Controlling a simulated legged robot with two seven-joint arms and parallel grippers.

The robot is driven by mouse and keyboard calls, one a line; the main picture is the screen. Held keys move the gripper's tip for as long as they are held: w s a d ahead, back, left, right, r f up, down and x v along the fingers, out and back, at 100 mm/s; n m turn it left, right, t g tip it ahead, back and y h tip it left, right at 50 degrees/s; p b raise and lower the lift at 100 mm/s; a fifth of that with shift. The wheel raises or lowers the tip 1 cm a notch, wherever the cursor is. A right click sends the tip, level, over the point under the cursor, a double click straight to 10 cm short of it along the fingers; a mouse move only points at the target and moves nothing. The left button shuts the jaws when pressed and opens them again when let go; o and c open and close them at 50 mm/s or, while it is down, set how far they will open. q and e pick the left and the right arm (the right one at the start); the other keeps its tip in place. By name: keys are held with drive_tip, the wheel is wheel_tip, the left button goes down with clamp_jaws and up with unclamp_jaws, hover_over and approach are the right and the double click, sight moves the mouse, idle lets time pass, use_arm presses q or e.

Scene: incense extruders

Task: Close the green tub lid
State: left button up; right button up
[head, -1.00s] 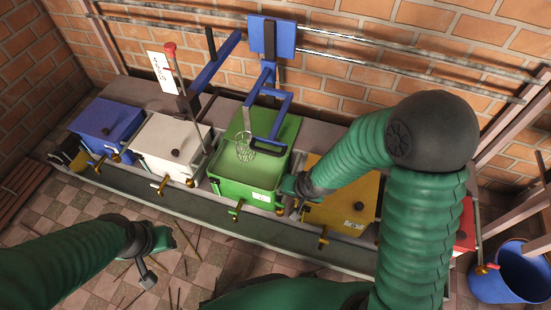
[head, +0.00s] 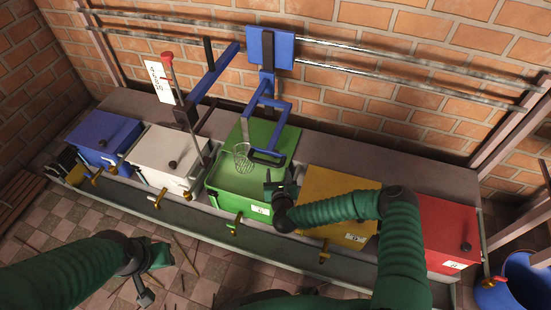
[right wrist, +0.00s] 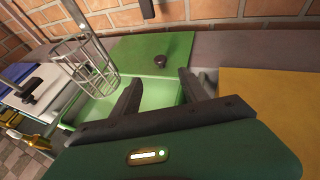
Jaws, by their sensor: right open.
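The green tub (head: 235,205) stands in the middle of the row, with its front inside exposed. Its green lid (head: 264,134) sits back toward the wall, leaving the front uncovered; the right wrist view shows the lid (right wrist: 135,52) with its dark knob (right wrist: 160,62) on top. My right gripper (head: 276,186) is over the tub's right front part. In the right wrist view its fingers (right wrist: 160,92) are apart and empty, in front of the knob with a gap. My left gripper (head: 158,256) is low at the left, over the floor; its jaws are unclear.
A wire basket (right wrist: 92,62) hangs over the tub's left part, below a blue arm frame (head: 284,125). White (head: 165,150) and yellow (head: 335,190) tubs flank the green one. A red tub (head: 435,225) and blue bucket (head: 510,285) are farther right.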

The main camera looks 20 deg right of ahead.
sight(275, 154)
drive_tip(key=b+x, duration=0.2)
drive_tip(key=x, duration=0.2)
drive_tip(key=b+x, duration=0.2)
drive_tip(key=x, duration=0.2)
drive_tip(key=b+x, duration=0.2)
drive_tip(key=x, duration=0.2)
drive_tip(key=shift+w+f, duration=0.15)
drive_tip(key=shift+f, duration=0.3)
drive_tip(key=shift+w+d, duration=0.1)
drive_tip(key=shift+w, duration=0.35)
drive_tip(key=shift+c, duration=0.4)
clamp_jaws()
